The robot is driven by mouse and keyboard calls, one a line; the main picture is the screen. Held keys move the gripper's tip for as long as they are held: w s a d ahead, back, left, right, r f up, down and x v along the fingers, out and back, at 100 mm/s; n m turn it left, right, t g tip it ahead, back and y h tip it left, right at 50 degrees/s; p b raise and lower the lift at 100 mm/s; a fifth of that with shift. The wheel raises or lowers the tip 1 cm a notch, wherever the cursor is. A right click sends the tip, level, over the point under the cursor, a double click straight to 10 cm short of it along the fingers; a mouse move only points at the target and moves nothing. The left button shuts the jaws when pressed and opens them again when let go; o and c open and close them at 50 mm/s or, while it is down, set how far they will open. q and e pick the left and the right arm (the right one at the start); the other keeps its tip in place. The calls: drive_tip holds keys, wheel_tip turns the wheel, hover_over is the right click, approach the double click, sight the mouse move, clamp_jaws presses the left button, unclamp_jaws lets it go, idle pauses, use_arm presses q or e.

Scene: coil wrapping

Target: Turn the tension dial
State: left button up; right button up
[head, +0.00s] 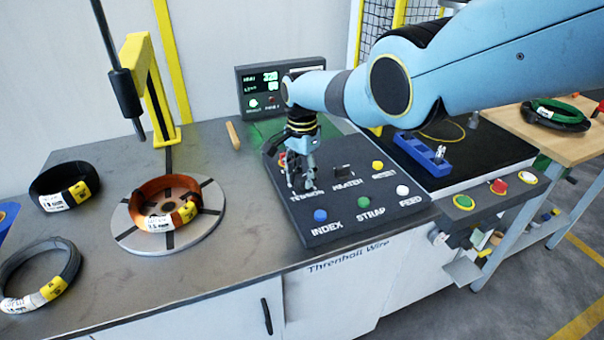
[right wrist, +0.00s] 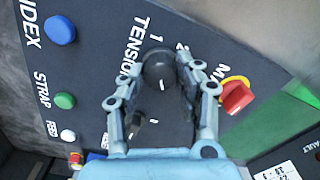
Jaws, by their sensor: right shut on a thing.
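The tension dial (right wrist: 158,68) is a round black knob beside the TENSION label on the dark control panel (head: 407,209). In the right wrist view it sits between the two fingertips of my right gripper (right wrist: 156,74), which is shut on it. In the head view my right gripper (head: 300,180) comes down on the panel's left part and hides the dial. The dial's exact pointer setting is not clear. My left gripper is not in view.
The panel bears blue (head: 320,215), green, white and yellow buttons and a black HEATER switch (head: 344,170). A red knob (right wrist: 236,96) is close to the right gripper. A copper coil (head: 163,203) lies on the round turntable (head: 127,235). A readout box (head: 262,84) stands behind.

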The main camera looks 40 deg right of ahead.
sight(302, 177)
drive_tip(key=shift+w, duration=0.1)
idle(0.3)
drive_tip(key=o, duration=1.1)
drive_tip(key=shift+o, duration=0.2)
drive_tip(key=shift+r, duration=0.15)
wheel_tip(302, 177, up, 12)
